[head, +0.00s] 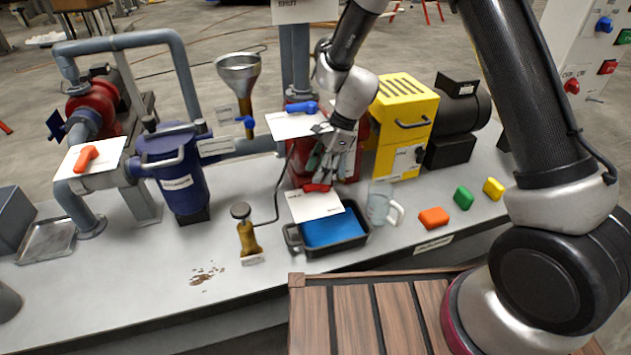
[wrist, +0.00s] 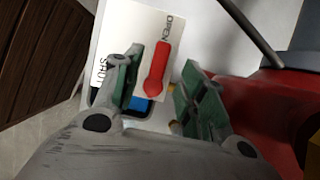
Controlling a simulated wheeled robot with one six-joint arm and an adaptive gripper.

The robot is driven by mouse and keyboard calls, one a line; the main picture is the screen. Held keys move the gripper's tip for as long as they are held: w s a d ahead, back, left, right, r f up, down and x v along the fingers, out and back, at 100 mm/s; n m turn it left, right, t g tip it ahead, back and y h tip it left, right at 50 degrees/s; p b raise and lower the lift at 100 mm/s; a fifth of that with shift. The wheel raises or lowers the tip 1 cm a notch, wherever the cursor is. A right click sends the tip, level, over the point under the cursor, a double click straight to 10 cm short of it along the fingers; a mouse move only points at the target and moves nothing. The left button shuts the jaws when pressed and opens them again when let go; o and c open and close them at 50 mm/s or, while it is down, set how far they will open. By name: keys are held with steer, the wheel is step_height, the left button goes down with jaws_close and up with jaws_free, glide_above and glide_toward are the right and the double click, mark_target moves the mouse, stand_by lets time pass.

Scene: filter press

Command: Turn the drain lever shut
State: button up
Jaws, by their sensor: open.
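The red lever (wrist: 158,68), which I take to be the drain lever, lies over a white card (wrist: 138,22) marked OPEN and SHUT. In the wrist view its free end points toward OPEN, with SHUT off to its left. In the head view the lever (head: 318,187) and card (head: 316,207) are above a dark tray (head: 361,237). My gripper (wrist: 161,60) is open, with one green-padded finger on each side of the lever. I see gaps between the pads and the lever. In the head view my gripper (head: 334,160) is just above the lever and partly hides it.
A clear jug (head: 378,208) stands right of the tray, near orange (head: 434,218), green and yellow blocks. A blue lever (head: 302,107) on another card is above my gripper. A yellow box (head: 405,115) stands right. The bench front at left is mostly free.

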mark_target(313, 185)
steer(key=shift+x, duration=2.2)
jaws_close()
